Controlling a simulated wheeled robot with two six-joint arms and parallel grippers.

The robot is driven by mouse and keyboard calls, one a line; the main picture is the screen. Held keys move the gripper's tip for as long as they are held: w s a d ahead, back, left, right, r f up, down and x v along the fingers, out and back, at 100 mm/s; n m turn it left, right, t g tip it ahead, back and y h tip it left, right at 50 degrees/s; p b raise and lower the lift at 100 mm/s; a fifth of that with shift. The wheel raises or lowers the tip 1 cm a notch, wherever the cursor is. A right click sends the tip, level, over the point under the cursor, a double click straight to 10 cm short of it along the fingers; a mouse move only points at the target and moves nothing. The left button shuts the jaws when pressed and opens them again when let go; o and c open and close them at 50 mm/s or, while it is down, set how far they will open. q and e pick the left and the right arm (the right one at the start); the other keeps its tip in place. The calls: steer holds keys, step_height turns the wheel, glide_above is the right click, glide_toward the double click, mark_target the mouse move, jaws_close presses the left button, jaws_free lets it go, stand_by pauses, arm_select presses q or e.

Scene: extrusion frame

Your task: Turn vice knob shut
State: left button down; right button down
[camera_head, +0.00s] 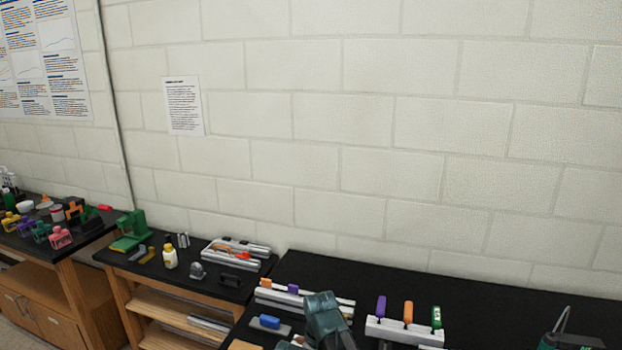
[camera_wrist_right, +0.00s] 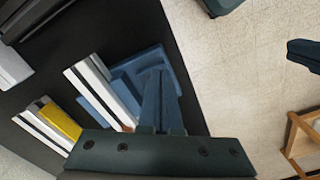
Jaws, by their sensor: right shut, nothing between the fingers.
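My right gripper (camera_wrist_right: 158,76) is shut and empty in the right wrist view, its fingers pointing up the picture from the dark wrist plate. Behind and around the fingers is a blue, block-like body (camera_wrist_right: 124,72), which may be the vice. It lies beside a white slotted extrusion (camera_wrist_right: 88,83) near the black bench's edge. The fingers overlap it in the picture; I cannot tell whether they touch it. I cannot make out a knob. In the head view a dark teal arm part (camera_head: 325,318), which seems to be mine, hides part of the bench front. My left gripper does not show.
The black bench (camera_head: 480,293) is bare along its back. A pale rail with purple, orange and green handles (camera_head: 405,328) lies at its front, and a blue piece (camera_head: 269,321) lies left of my arm. Side tables at left hold tools and a tray (camera_head: 237,250). A wall stands behind.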

steer(key=shift+w+a, duration=0.15)
steer(key=shift+a, duration=0.15)
steer(key=shift+s+d, duration=0.2)
steer(key=shift+s, duration=0.1)
stand_by(0.3)
steer(key=shift+r, duration=0.15)
step_height(320, 180, up, 6)
steer(key=p, duration=0.6)
steer(key=shift+s+d, duration=0.1)
